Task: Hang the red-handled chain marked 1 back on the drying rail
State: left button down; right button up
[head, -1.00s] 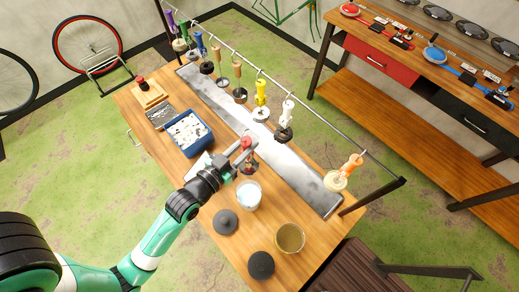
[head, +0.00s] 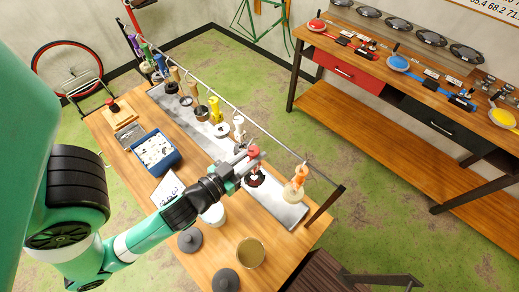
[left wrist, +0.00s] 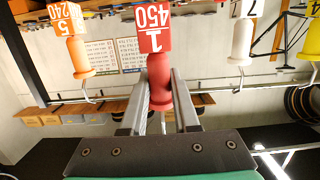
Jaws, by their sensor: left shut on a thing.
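The red-handled chain (head: 254,151) is held up near the right part of the drying rail (head: 276,138), between the white-handled chain (head: 238,121) and the orange-handled chain (head: 298,180). Its dark loop hangs below the handle, over the metal drip tray (head: 278,207). My left gripper (head: 243,163) is shut on the red handle. In the left wrist view the red handle (left wrist: 160,88) sits between the two fingers, with a red tag (left wrist: 152,29) reading 1 and 450. Whether its hook touches the rail cannot be told. My right gripper is not in view.
Several other handled chains, including the yellow one (head: 215,108), hang further left along the rail. A blue tub (head: 172,163) with white pieces, a jar of brownish liquid (head: 250,253), a white pot (head: 213,214) and dark lids (head: 190,240) stand on the table.

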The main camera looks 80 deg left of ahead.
pick_arm(q)
jog(key=shift+s+d+f, duration=0.1)
jog(key=shift+s, duration=0.1)
jog(key=shift+w+a+p, duration=0.2)
jog(key=shift+w+p, duration=0.15)
jog(key=shift+p, duration=0.2)
jog(key=shift+f+p+x, duration=0.2)
jog(key=shift+x, duration=0.75)
jog(key=shift+f+p+x, duration=0.2)
jog(key=shift+f+x, duration=0.05)
jog(key=shift+x, duration=0.65)
jog(key=shift+f+p+x, duration=0.2)
jog(key=shift+x, duration=0.75)
jog(key=shift+s+d, duration=0.1)
jog(key=c, duration=0.6)
grip_release()
jog(key=shift+o, duration=0.4)
jog(key=shift+f, duration=0.1)
